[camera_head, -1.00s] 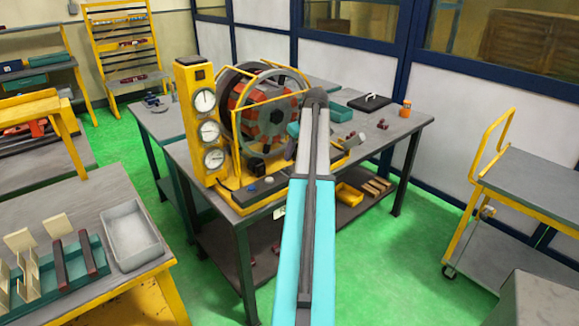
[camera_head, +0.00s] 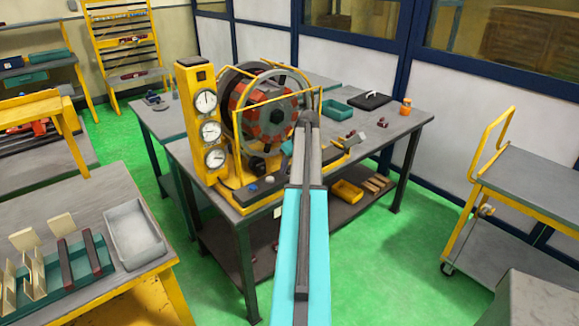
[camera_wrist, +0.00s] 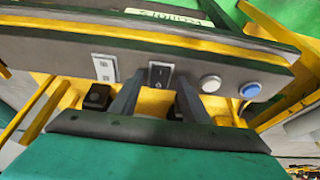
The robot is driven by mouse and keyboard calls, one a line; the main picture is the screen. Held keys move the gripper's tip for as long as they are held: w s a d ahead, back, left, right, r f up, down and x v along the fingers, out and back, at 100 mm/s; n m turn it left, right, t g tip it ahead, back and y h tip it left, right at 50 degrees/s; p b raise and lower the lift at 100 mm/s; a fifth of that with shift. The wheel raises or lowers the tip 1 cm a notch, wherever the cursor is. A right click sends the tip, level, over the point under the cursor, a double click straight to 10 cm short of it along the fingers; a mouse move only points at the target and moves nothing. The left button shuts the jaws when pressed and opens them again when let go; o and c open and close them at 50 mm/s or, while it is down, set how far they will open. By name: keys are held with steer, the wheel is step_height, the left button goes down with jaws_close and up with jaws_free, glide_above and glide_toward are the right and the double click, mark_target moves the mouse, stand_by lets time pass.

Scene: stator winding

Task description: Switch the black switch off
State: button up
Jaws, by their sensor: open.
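The black switch (camera_wrist: 159,74) is a small rocker in a dark square frame on the grey control panel (camera_wrist: 60,45) in the wrist view. A white socket plate (camera_wrist: 104,68) is on its left. A white button (camera_wrist: 210,84) and a blue button (camera_wrist: 249,90) are on its right. My gripper (camera_wrist: 160,84) is open and empty, with one fingertip on each side of the switch. I cannot tell whether the tips touch the panel. In the head view my arm hides the switch and gripper; the panel's button end (camera_head: 253,188) shows.
The yellow machine frame with three gauges (camera_head: 210,130) and a red-and-grey stator (camera_head: 262,108) stands on the grey table (camera_head: 395,130) behind the panel. A green tray (camera_head: 336,110) and a black case (camera_head: 371,100) lie at the table's back. A trolley (camera_head: 530,180) stands right.

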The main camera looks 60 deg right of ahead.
steer(key=c, duration=1.1)
steer(key=shift+o, duration=0.2)
steer(key=shift+w, duration=0.15)
steer(key=shift+w+d+r+g+y+p, duration=0.15)
steer(key=shift+g+p, duration=0.1)
steer(key=shift+g, duration=0.2)
steer(key=shift+w+g+y+p, duration=0.15)
steer(key=shift+g+p, duration=0.1)
steer(key=shift+g, duration=0.2)
steer(key=shift+w+g+p, duration=0.1)
steer(key=shift+g+p, duration=0.25)
steer(key=shift+g, duration=0.35)
steer(key=shift+y, duration=0.3)
steer(key=o, duration=1.1)
steer(key=shift+c, duration=0.2)
